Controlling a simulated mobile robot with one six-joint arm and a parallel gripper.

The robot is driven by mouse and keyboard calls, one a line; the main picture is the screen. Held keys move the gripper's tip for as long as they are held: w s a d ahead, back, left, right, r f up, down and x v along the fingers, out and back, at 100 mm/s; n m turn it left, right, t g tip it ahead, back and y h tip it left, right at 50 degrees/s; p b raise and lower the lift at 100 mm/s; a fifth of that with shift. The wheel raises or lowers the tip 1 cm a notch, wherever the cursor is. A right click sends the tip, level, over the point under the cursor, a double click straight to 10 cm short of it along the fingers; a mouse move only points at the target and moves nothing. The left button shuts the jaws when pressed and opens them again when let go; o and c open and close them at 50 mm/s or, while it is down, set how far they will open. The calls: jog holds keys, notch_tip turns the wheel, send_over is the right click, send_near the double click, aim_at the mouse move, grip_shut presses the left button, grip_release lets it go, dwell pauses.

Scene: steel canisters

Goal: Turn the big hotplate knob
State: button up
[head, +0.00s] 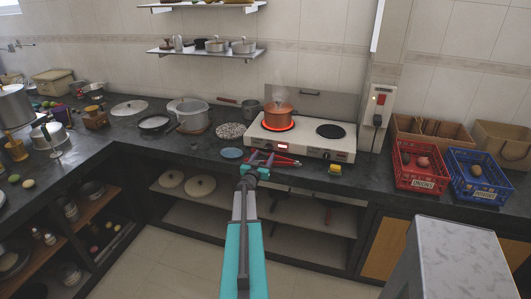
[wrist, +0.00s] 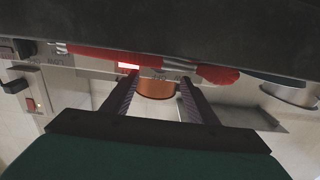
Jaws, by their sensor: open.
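The white hotplate (head: 310,148) stands on the dark counter with a glowing left burner and a dark right burner (head: 330,131). Its dark knobs (head: 328,155) sit on the front panel, right of a lit red display (head: 283,147). In the wrist view, which is upside down, a dark knob (wrist: 24,48) shows at far left beside printed labels; I cannot tell its size against the other. My gripper (head: 262,155) is open and empty, in front of the hotplate's left part, left of the knobs. Its fingers (wrist: 158,82) frame the copper pot (wrist: 157,90) beyond them.
Red tongs (head: 285,162) lie at the counter front, by my gripper. A copper pot (head: 278,116) stands on the glowing burner. A yellow sponge (head: 335,169) lies below the knobs, a blue dish (head: 232,153) to the left. Red (head: 421,180) and blue (head: 480,188) crates stand right.

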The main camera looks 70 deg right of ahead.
aim_at(268, 148)
jog(key=shift+w+d+p, duration=0.15)
jog(key=shift+d+p, duration=0.45)
jog(key=shift+d, duration=2.15)
jog(key=c, duration=1.1)
